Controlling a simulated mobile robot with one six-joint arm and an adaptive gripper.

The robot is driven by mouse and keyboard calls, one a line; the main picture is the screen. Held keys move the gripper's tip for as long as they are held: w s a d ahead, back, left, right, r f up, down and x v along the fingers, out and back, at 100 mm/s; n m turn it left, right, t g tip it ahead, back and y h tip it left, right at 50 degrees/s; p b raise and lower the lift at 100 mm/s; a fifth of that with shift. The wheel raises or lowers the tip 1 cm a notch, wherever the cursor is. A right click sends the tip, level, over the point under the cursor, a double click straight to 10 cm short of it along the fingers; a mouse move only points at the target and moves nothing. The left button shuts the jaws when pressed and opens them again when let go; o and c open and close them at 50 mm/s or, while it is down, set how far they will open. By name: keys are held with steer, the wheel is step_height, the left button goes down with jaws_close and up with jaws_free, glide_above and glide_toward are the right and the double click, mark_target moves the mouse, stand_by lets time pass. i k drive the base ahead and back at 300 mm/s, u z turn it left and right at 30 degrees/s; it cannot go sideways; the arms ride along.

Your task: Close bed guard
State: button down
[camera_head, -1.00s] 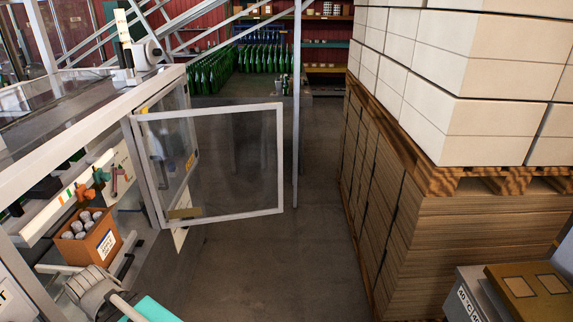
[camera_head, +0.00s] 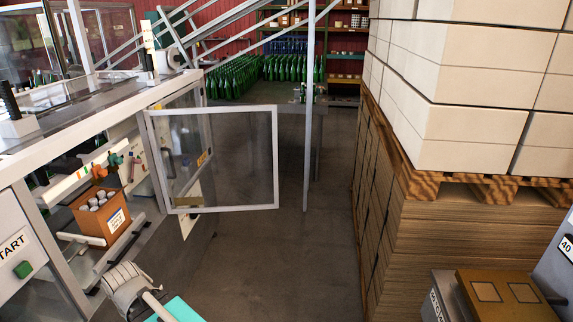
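The bed guard (camera_head: 275,160) appears to be the clear panel in a pale frame at the machine's right side. It stands open, swung out into the aisle. Its left edge is at the machine frame and its free right edge has nothing touching it. Through and beside it, the machine (camera_head: 60,150) shows an opening with an orange-brown box (camera_head: 90,228) of silvery capsules. A pale ribbed cylinder, which looks like part of my arm, is low at the left, below the guard and apart from it. My gripper's fingers do not show.
A grey post (camera_head: 308,150) stands beyond the guard's free edge. A pallet stack of white cartons (camera_head: 450,90) over brown sheets (camera_head: 470,240) bounds the aisle at right. Bare floor (camera_head: 290,265) lies between. A green START button (camera_head: 23,269) is at the lower left.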

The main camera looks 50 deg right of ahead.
mark_target(149, 124)
steer(key=k, duration=0.1)
steer(key=z, duration=1.9)
steer(key=i, duration=1)
steer(key=u, duration=0.3)
